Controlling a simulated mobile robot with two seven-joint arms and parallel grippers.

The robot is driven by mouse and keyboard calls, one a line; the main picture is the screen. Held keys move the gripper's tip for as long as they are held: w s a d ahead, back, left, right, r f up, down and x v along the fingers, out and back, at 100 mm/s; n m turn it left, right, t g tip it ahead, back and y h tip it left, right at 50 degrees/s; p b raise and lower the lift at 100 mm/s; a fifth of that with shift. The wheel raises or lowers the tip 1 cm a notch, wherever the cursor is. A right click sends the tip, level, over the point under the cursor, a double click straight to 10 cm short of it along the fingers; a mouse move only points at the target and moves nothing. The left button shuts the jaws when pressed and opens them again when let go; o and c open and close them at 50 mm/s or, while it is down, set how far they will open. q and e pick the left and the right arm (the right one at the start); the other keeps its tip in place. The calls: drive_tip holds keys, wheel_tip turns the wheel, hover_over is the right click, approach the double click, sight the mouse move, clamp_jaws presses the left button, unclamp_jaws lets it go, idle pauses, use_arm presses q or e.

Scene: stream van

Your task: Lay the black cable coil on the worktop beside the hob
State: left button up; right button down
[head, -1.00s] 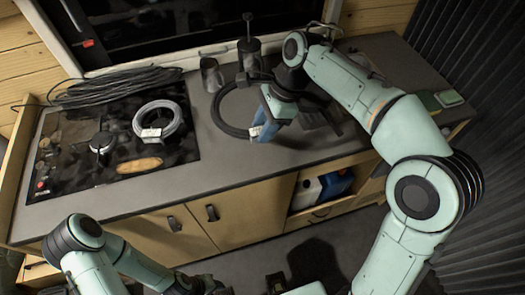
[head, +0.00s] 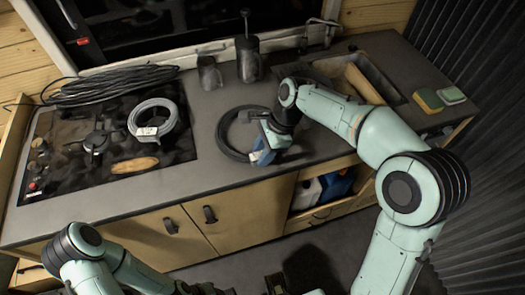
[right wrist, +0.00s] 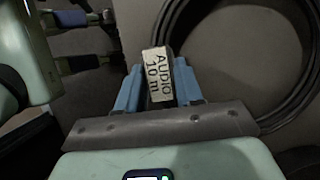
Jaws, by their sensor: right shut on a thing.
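The black cable coil (head: 222,133) is over the grey worktop (head: 215,168), to the right of the hob (head: 60,170). It looks flat and low; I cannot tell whether it touches the surface. My right gripper (head: 262,153) is shut on the coil's front right part, at its white label. In the right wrist view the blue fingers hold the label (right wrist: 158,75), which reads "AUDIO 10 m", and the coil (right wrist: 308,75) curves away to the right. My left arm comes in at the lower left; I cannot make out its fingers.
A grey cable coil (head: 166,126), a moka-pot-like dark item (head: 96,142) and a wooden piece (head: 134,165) are on the hob. A black cable heap (head: 110,84) lies behind.

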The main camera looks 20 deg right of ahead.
drive_tip(key=c, duration=0.7)
unclamp_jaws()
drive_tip(key=shift+f, duration=0.15)
drive_tip(key=shift+c, duration=0.2)
use_arm(q)
drive_tip(key=r+p, duration=0.1)
drive_tip(key=w+r+p, duration=0.1)
drive_tip(key=shift+w+r, duration=0.15)
drive_tip(key=shift+r, duration=0.2)
use_arm(e)
drive_tip(key=v, duration=1.2)
